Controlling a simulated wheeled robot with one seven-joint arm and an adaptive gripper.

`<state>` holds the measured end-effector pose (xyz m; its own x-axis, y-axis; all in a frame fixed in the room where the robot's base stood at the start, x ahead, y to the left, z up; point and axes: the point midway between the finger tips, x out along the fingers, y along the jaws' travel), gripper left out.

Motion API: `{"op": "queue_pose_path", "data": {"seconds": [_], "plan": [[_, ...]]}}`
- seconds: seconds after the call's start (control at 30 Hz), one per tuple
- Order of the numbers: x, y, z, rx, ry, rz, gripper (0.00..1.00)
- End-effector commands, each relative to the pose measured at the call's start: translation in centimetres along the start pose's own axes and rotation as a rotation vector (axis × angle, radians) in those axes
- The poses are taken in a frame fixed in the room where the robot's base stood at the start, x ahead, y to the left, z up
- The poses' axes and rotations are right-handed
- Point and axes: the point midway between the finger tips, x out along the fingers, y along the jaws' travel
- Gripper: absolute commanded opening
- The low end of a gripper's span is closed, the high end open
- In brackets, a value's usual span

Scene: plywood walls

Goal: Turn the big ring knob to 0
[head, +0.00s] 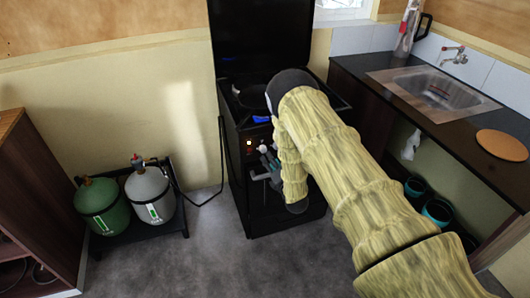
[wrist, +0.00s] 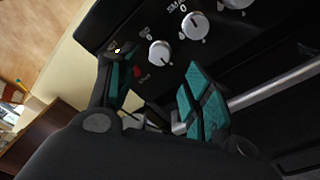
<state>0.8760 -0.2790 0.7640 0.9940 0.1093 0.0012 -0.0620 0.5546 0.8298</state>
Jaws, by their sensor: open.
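The black stove (head: 237,150) stands against the wall with its lid up. In the wrist view its front panel carries a white knob (wrist: 160,53) nearest my gripper, a second white knob (wrist: 195,26) with a label beginning "SMA", and a third (wrist: 237,3) cut by the top edge. Which one is the big ring knob I cannot tell. My gripper (wrist: 160,92) is open and empty, its teal-padded fingers just below the nearest knob and apart from it. In the head view my gripper (head: 271,167) is at the stove front, and my arm hides much of the panel.
A blue glow (head: 262,119) shows at the stove top. A metal bar handle (wrist: 275,85) runs below the knobs. Gas bottles, green (head: 100,205) and grey (head: 150,193), stand left; a sink counter (head: 440,125) is right. Floor between bottles and stove is clear except for a hose.

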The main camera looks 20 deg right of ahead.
Motion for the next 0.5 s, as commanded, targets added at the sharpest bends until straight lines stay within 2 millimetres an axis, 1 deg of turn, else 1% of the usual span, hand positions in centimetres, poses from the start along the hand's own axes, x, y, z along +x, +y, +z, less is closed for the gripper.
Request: {"op": "queue_pose_path", "data": {"seconds": [0.03, 0.2, 0.3, 0.5], "plan": [[0.9, 0.2, 0.2, 0.001, -0.002, 0.002, 0.50], [3.5, 0.1, 0.1, 0.001, -0.002, 0.001, 0.50], [4.8, 0.1, 0.1, 0.000, -0.002, 0.000, 0.50], [6.2, 0.0, 0.0, 0.001, 0.000, -0.001, 0.50]]}}
